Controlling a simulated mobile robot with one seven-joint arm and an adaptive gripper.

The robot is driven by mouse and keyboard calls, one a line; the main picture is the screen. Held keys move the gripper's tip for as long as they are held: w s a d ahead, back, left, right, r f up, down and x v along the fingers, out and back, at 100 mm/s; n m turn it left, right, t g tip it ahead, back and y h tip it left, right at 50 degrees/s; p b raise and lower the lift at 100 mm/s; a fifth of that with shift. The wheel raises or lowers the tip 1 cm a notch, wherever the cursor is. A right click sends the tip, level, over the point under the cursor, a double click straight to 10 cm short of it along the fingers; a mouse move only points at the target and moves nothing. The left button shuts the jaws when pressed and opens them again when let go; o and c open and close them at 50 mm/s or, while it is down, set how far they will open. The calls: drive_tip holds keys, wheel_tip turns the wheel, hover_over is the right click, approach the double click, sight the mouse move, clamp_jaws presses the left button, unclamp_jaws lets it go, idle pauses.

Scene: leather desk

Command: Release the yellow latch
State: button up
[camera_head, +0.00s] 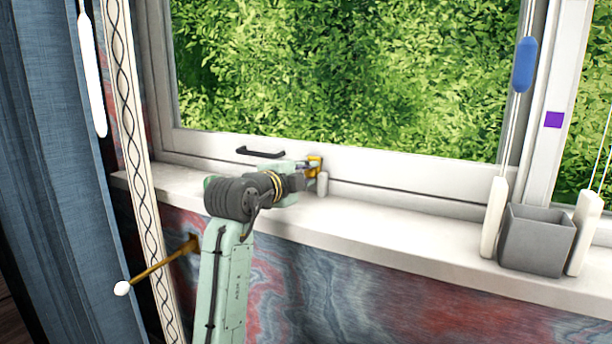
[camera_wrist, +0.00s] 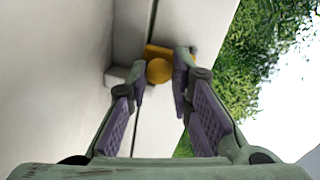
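The yellow latch (camera_head: 315,163) is on the lower frame of the window, right of the black handle. In the wrist view the latch (camera_wrist: 158,71) shows a round knob in front of a yellow plate. My gripper (camera_wrist: 160,68) is open, with one fingertip on either side of the knob. The right fingertip overlaps part of the yellow plate; whether either finger touches the latch I cannot tell. In the head view my gripper (camera_head: 305,170) is at the latch and partly covers it.
A short white post (camera_head: 322,184) stands just below the latch. A black handle (camera_head: 261,152) is to the left.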

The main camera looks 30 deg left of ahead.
drive_tip(key=shift+o, duration=0.7)
drive_tip(key=shift+s+r, duration=0.1)
drive_tip(key=shift+r, duration=0.25)
drive_tip(key=shift+f, duration=0.1)
drive_tip(key=shift+s+f, duration=0.1)
drive_tip(key=s+r, duration=0.1)
drive_tip(key=s, duration=1)
drive_tip(key=shift+s+d+r, duration=0.25)
drive_tip(key=shift+s, duration=0.1)
drive_tip(key=shift+o, duration=0.3)
